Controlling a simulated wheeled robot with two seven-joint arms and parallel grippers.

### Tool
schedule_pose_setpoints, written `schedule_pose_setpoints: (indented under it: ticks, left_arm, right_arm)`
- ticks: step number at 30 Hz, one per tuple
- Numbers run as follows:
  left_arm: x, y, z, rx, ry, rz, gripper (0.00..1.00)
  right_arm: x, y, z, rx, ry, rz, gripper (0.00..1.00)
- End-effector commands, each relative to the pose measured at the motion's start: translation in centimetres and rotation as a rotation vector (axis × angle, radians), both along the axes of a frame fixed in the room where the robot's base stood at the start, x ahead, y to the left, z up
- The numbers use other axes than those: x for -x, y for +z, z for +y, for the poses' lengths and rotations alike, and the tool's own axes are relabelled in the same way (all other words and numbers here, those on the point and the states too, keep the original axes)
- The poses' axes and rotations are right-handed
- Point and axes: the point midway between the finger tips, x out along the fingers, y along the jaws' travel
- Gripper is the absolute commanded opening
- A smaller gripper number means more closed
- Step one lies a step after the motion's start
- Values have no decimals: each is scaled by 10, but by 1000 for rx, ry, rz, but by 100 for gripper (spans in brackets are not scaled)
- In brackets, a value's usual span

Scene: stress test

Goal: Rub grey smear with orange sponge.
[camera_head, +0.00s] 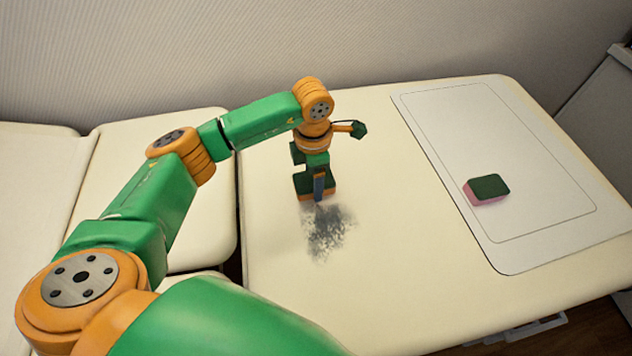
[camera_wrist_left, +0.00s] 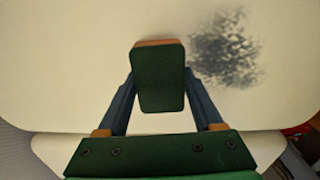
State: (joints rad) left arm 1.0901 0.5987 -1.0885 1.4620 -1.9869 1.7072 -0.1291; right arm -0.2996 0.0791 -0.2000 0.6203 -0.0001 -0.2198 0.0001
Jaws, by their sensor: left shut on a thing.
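My left gripper (camera_head: 318,189) points down at the table and is shut on the orange sponge (camera_head: 302,190). In the left wrist view the sponge (camera_wrist_left: 160,78) sits between the two blue fingers, its dark green face toward the camera and an orange edge showing at its far end. The grey smear (camera_head: 327,232) is a speckled dark patch on the cream table, just in front of the sponge in the head view. In the left wrist view the smear (camera_wrist_left: 224,47) lies right of the sponge. Whether the sponge touches the table is hard to tell. My right gripper is out of view.
A pink sponge with a dark green top (camera_head: 488,189) lies on a white outlined mat (camera_head: 440,112) at the right of the cream table (camera_head: 385,290). The table around the smear is clear. A ribbed wall (camera_head: 330,40) stands behind, and a gap separates the cream surfaces at left.

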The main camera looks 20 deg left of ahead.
Motion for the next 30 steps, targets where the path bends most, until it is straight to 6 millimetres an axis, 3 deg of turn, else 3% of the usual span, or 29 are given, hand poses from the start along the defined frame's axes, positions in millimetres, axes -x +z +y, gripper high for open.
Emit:
schedule_pose_setpoints:
  ticks: [18, 30]
  left_arm:
    - [-2, 58, 10, -1, 8, 1, 23]
    - [-3, 61, 11, -1, 9, 2, 23]
  right_arm:
    - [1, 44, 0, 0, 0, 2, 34]
    - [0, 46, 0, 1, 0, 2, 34]
